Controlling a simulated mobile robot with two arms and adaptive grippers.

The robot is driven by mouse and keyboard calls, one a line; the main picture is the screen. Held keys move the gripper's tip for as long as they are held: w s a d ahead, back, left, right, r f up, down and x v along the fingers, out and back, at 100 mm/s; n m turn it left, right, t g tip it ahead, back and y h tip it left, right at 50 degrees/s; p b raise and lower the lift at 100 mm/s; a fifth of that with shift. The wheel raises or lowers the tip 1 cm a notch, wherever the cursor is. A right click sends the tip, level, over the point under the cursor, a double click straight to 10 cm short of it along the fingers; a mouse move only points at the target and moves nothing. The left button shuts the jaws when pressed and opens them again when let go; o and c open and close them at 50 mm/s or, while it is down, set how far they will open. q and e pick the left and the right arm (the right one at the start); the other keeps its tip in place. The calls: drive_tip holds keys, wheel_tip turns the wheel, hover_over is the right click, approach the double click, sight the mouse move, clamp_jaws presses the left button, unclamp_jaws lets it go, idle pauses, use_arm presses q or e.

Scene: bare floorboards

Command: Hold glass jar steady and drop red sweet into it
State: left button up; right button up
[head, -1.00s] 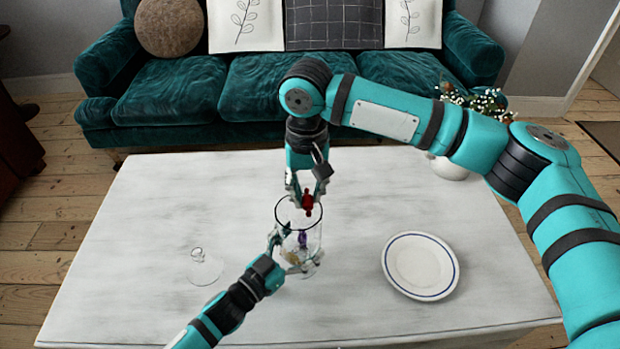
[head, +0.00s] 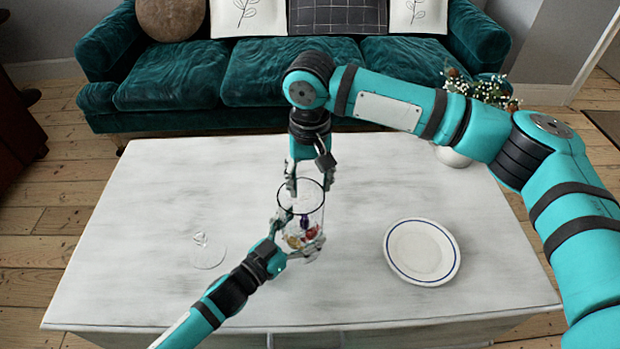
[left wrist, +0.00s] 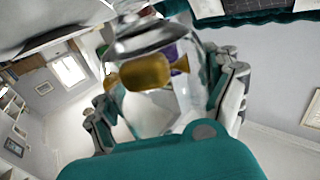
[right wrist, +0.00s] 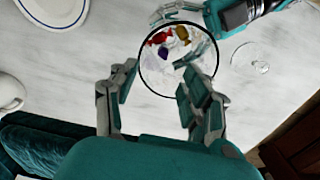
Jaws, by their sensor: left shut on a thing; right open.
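The glass jar (head: 301,203) stands upright on the white table, its open dark rim facing up. My left gripper (head: 290,246) is shut around the jar's lower part; the jar and gold sweet fill much of the left wrist view (left wrist: 150,75). The red sweet (right wrist: 157,38) lies inside the jar with gold and purple sweets (right wrist: 166,55). In the head view the red sweet (head: 312,233) shows low through the glass. My right gripper (head: 308,185) is open and empty above the jar's mouth; its spread fingers show in the right wrist view (right wrist: 155,100).
A glass lid (head: 207,249) with a knob lies on the table left of the jar. A blue-rimmed white plate (head: 422,252) lies to the right. A white flower vase (head: 452,157) stands at the back right, near my right arm. A teal sofa (head: 240,85) is behind the table.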

wheel_tip(320, 180, up, 12)
idle(0.4)
idle(0.6)
use_arm(q)
drive_tip(key=o, duration=1.5)
drive_tip(key=v, duration=1.2)
use_arm(e)
drive_tip(key=shift+f, duration=0.1)
